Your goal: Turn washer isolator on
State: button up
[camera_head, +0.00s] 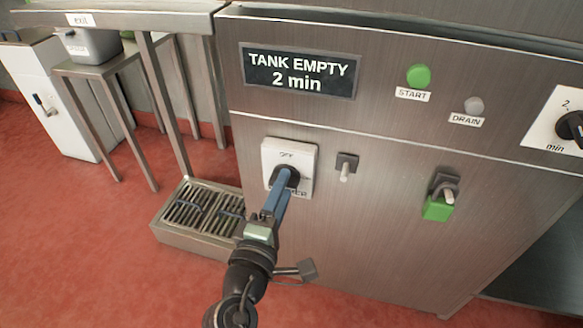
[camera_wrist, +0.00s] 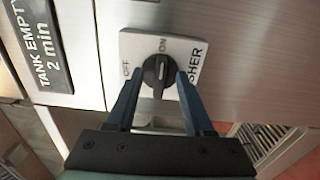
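The washer isolator is a square white plate with a round black rotary knob (camera_head: 285,177) on the steel front panel, below the "TANK EMPTY 2 min" sign. In the wrist view its knob (camera_wrist: 157,74) has a raised grip whose light mark points at the word ON, with OFF to the left. My gripper (camera_head: 280,190) is at the plate, its blue fingers partly hiding the knob in the head view. In the wrist view my gripper (camera_wrist: 160,76) is open, with one finger either side of the knob and small gaps showing. Contact cannot be told for certain.
To the right of the isolator are a small grey lever switch (camera_head: 346,166) and a green-based switch (camera_head: 440,199). Above are the green START button (camera_head: 418,76) and grey DRAIN button (camera_head: 474,105). A floor drain grate (camera_head: 165,236) lies left; red floor is open further left.

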jog(key=v, duration=0.7)
dwell(0.4)
jog(key=shift+r, duration=0.15)
notch_tip(320, 180, up, 30)
jog(key=w+d+m+t+y+p, duration=0.1)
jog(key=w+d+m+t+p, duration=0.3)
jog(key=m, duration=0.6)
jog(key=s+r+m+t+y+p, duration=0.15)
jog(key=s+r, duration=0.25)
jog(key=r, duration=0.4)
jog(key=s+a+r+m+t+y+p, duration=0.1)
jog(key=s+r+m+t+p, duration=0.15)
jog(key=r, duration=0.55)
jog(key=s+r+m+t+y+p, duration=0.1)
jog(key=s+r+t, duration=0.1)
jog(key=s+r, duration=0.45)
notch_tip(320, 180, up, 39)
jog(key=y+p, duration=0.1)
jog(key=p, duration=3.7)
jog(key=shift+w+a, duration=0.3)
jog(key=shift+w, duration=0.2)
